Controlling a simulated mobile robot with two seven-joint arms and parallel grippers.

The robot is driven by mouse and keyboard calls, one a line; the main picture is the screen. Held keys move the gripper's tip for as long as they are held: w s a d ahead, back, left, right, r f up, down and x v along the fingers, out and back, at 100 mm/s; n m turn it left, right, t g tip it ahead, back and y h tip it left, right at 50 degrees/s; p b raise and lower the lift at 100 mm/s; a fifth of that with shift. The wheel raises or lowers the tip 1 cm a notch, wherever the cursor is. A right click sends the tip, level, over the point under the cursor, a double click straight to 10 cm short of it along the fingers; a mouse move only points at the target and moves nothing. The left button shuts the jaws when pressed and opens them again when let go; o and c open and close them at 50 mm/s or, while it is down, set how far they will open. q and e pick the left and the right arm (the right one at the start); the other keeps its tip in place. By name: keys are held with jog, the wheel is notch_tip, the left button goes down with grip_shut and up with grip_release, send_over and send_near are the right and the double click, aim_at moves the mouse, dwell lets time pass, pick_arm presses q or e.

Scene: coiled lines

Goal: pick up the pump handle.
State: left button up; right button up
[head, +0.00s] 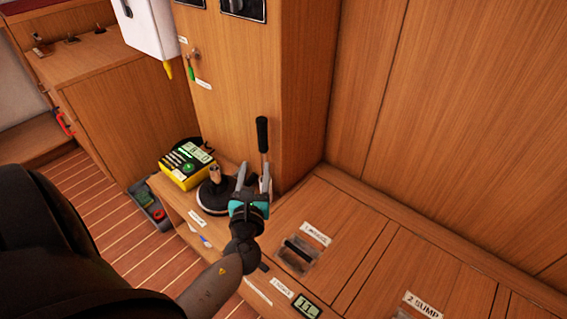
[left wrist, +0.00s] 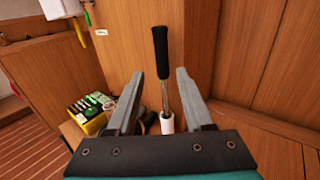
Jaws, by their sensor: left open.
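The pump handle (head: 262,138) has a black grip on a thin metal rod and stands upright by the wooden corner post. In the left wrist view the pump handle (left wrist: 161,55) rises from a white socket (left wrist: 167,122), between and beyond my fingertips. My left gripper (head: 254,176) is open, with nothing between its fingers; it also shows in the left wrist view (left wrist: 157,85). In the head view the gripper hides the handle's lower end. I cannot tell how far the fingers are from the rod. My right gripper is not in view.
A yellow instrument (head: 187,165) and a black round base with a wooden-topped knob (head: 214,174) stand left of the gripper. A grey tray (head: 149,205) lies lower left. Labelled hatches (head: 362,250) fill the right. The wooden post (head: 297,90) stands close behind the handle.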

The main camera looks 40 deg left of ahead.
pick_arm(q)
jog(key=b, duration=0.2)
send_near(262, 137)
jog(key=x, duration=0.5)
jog(key=shift+w+a+r, duration=0.1)
jog(key=shift+a+r, duration=0.2)
jog(key=shift+x, duration=0.8)
jog(key=shift+w+a+f+b, duration=0.2)
jog(key=shift+w+a+b, duration=0.05)
jog(key=shift+w+b, duration=0.3)
jog(key=shift+w+a+f+b, duration=0.25)
jog(key=shift+w+b, duration=0.15)
jog(key=shift+w, duration=0.1)
jog(key=shift+w+a+r, duration=0.15)
jog(key=shift+w+a, duration=0.2)
jog(key=shift+w, duration=0.2)
jog(key=shift+w+a, duration=0.2)
jog(key=shift+w, duration=0.05)
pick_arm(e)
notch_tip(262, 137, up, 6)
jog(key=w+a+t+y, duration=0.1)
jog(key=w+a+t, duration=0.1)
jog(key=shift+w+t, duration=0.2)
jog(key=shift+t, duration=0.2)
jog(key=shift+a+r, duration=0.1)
pick_arm(q)
grip_shut()
jog(key=shift+r, duration=0.1)
